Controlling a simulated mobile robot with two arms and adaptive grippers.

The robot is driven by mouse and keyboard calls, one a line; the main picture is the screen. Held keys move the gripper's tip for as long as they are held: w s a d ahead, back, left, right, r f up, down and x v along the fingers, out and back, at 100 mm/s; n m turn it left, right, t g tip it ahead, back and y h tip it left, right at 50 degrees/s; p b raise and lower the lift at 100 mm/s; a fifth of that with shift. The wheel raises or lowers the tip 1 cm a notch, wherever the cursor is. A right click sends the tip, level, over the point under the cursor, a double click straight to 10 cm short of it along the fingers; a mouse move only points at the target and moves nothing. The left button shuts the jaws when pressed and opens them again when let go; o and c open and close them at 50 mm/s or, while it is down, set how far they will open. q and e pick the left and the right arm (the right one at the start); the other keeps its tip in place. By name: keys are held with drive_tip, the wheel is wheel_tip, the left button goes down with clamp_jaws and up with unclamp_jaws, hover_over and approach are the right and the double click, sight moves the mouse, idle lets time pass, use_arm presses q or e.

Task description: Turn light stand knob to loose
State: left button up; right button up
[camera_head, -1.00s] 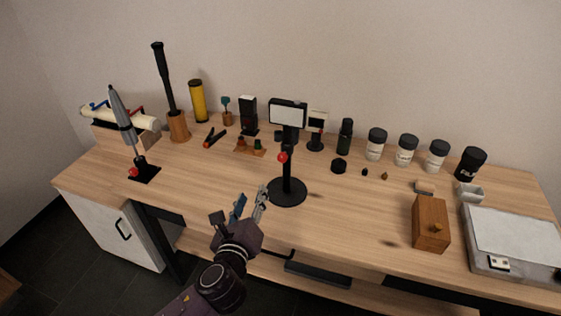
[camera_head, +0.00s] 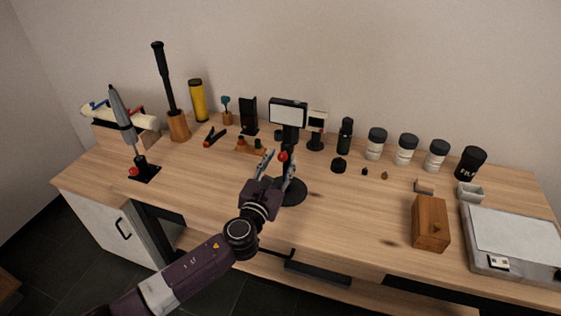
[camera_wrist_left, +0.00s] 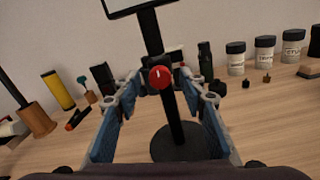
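The light stand has a flat white panel (camera_head: 288,113) on top, a black pole and a round black base (camera_head: 292,192). A red knob (camera_head: 283,156) sits on the pole's near side. My left gripper (camera_head: 275,164) is open, with its fingertips at about the knob's height. In the left wrist view the red knob (camera_wrist_left: 160,77) appears between the open blue-padded fingers (camera_wrist_left: 160,98), beyond their tips or close to them. I see no contact with it. The stand's black base also shows in the left wrist view (camera_wrist_left: 180,145). My right gripper is not in view.
A second stand with a red knob (camera_head: 133,172) is at the left. A wooden box (camera_head: 430,222) is at the right.

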use_arm(q)
drive_tip(key=shift+w, duration=0.1)
drive_tip(key=shift+c, duration=0.5)
clamp_jaws()
drive_tip(key=shift+n, duration=0.3)
drive_tip(key=n+b, duration=0.1)
drive_tip(key=n, duration=0.3)
drive_tip(key=shift+d, duration=0.1)
drive_tip(key=n, duration=0.4)
drive_tip(key=shift+n, duration=0.4)
drive_tip(key=n+b, duration=0.1)
drive_tip(key=n, duration=0.5)
drive_tip(key=shift+d, duration=0.1)
drive_tip(key=n, duration=0.6)
drive_tip(key=shift+r, duration=0.1)
drive_tip(key=shift+n, duration=0.3)
